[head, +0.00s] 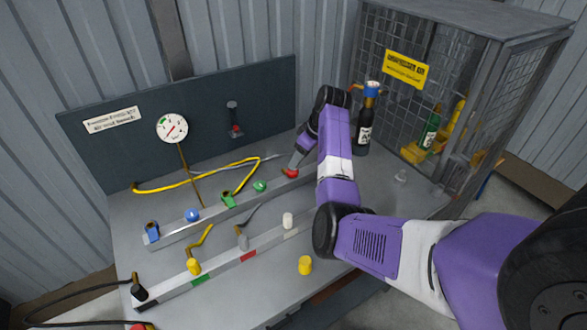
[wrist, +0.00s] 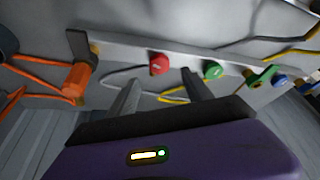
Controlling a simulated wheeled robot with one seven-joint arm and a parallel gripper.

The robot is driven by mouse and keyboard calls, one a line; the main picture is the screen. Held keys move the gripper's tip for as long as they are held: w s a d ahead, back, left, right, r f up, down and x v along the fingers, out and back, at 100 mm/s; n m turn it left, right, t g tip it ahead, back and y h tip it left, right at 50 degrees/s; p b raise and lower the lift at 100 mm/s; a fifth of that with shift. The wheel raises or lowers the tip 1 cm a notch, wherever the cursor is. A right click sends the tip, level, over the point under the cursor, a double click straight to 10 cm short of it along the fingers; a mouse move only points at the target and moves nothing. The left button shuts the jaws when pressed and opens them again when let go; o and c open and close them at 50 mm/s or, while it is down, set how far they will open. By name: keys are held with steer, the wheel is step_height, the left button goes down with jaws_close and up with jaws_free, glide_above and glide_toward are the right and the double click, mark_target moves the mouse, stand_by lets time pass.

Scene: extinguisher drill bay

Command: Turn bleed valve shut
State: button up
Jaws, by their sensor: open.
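My gripper (head: 293,164) reaches down over the back rail (head: 228,213) on the grey bench. It also shows in the wrist view (wrist: 160,78), with its two fingers apart and nothing between them. A red knob (head: 290,173) on the rail is at the fingertips in the head view; in the wrist view the red knob (wrist: 158,64) appears just beyond the gap between them. I cannot tell whether the fingers touch it. A green knob (head: 260,186) is beside it. No readable label shows which knob is the bleed valve.
A blue knob (head: 192,215) and green fitting (head: 229,199) share the rail. An orange fitting (wrist: 77,82) with a hose is at the wrist view's left. A dial gauge (head: 172,128) hangs on the back panel. A dark bottle (head: 365,130) and mesh cage (head: 480,90) stand right.

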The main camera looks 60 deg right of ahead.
steer(key=x, duration=0.6)
steer(key=shift+w+d+f, duration=0.1)
steer(key=shift+w+f, duration=0.05)
steer(key=shift+f, duration=0.1)
steer(key=shift+c, duration=0.2)
jaws_close()
